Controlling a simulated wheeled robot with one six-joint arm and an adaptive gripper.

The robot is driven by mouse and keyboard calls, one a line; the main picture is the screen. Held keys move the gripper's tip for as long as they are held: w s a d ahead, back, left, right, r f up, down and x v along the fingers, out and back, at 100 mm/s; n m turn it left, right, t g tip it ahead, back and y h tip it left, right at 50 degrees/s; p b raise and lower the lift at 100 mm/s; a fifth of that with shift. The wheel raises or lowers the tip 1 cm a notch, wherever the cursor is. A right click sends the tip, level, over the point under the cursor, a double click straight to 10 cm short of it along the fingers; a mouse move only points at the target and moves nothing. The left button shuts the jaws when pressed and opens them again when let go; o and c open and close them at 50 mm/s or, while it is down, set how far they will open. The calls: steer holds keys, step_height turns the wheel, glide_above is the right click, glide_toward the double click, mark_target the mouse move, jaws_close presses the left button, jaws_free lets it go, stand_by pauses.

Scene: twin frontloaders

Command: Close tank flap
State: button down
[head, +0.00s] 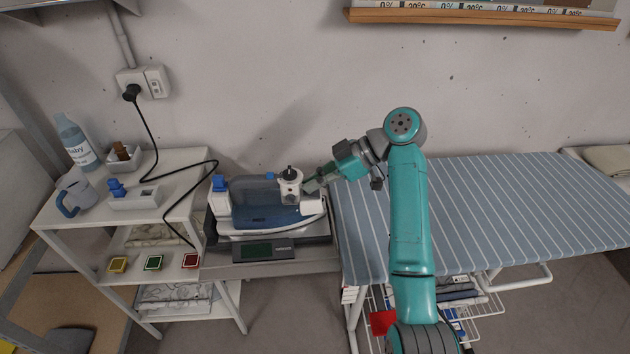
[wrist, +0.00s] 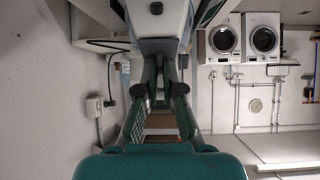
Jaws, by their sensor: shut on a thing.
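A white and blue steam iron (head: 262,215) rests on a stand at the right end of the shelf unit, its tip toward the ironing board. A white upright part with a black knob (head: 290,183) stands at its front top. My gripper (head: 310,186) reaches in from the right and its fingertips meet this front part. In the wrist view my gripper (wrist: 160,68) has its fingers closed in against the iron's pale body (wrist: 157,22) at the top. The fingers hide the contact. I cannot make out the tank flap separately, nor whether it is open.
A striped ironing board (head: 510,210) stands to the right, under my arm. The white shelf unit (head: 170,212) at left holds a mug (head: 76,197), a bottle (head: 77,140) and small trays. A black cord (head: 150,135) runs from the wall socket. The wall is close behind.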

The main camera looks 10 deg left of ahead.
steer(key=c, duration=1.3)
jaws_free()
steer(key=shift+d, duration=0.1)
